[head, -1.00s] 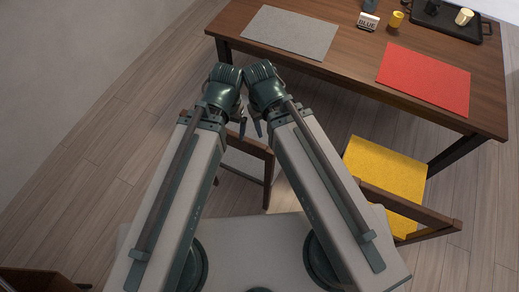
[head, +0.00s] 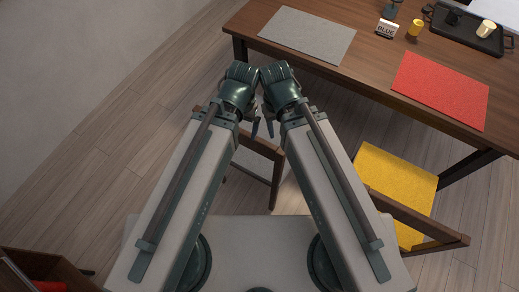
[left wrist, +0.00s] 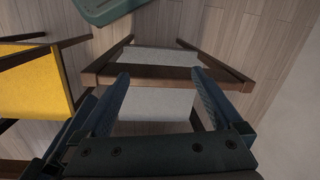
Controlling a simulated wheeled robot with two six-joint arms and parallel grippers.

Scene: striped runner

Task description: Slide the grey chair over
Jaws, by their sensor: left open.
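The grey chair has a brown wooden frame. In the head view its back rail (head: 262,148) shows between my two arms; most of the chair is hidden by them. In the left wrist view the wooden rail (left wrist: 152,77) crosses the picture, with the grey seat (left wrist: 160,57) beyond it and grey also on the near side. My left gripper (left wrist: 158,76) is open, its two fingers apart over the rail; I cannot tell whether they touch it. My right gripper (head: 270,118) is close beside the left one above the chair, and its jaws are unclear.
A yellow chair (head: 392,180) stands to the right. The wooden table (head: 375,75) lies ahead with a grey mat (head: 307,35), a red mat (head: 438,90) and a black tray (head: 465,30). A dark wooden chair with red (head: 45,286) is at lower left. Left floor is clear.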

